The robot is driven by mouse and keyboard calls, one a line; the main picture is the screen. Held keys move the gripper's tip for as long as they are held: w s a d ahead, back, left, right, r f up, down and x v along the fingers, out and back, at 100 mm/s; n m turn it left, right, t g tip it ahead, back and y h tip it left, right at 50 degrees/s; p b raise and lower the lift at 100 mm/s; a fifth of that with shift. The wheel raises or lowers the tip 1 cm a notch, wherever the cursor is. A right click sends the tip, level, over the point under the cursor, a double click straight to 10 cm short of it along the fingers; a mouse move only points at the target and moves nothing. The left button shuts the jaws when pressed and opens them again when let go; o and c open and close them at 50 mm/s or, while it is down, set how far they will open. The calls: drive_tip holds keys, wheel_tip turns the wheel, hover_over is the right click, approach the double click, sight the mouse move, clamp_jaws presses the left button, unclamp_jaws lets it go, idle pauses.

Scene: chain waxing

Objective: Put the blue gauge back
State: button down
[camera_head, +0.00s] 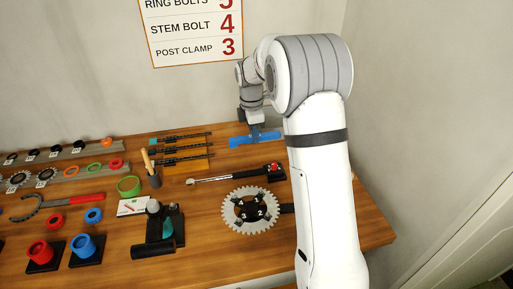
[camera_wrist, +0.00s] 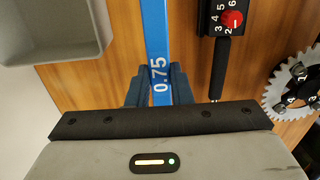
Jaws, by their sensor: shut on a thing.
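The blue gauge (camera_head: 255,139) is a flat blue bar at the back right of the bench. In the wrist view the blue gauge (camera_wrist: 158,40) runs up from between my fingers and bears the number 0.75. My gripper (camera_head: 256,133) is shut on it; in the wrist view both fingers of my gripper (camera_wrist: 158,90) press its sides. Whether the gauge touches the bench or hangs just above it I cannot tell.
A torque wrench (camera_head: 235,175) lies in front of the gauge, and a chainring (camera_head: 250,210) nearer. Chain strips on an orange rest (camera_head: 185,163) lie to the left. A grey bin (camera_wrist: 55,25) shows at the wrist view's upper left.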

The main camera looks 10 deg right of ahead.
drive_tip(key=f, duration=0.3)
drive_tip(key=shift+w+d, duration=0.1)
drive_tip(key=shift+d, duration=0.25)
wheel_tip(320, 180, down, 4)
drive_tip(key=shift+r+p, duration=0.2)
drive_tip(key=shift+p, duration=0.2)
drive_tip(key=shift+r, duration=0.1)
drive_tip(key=c, duration=1.3)
unclamp_jaws()
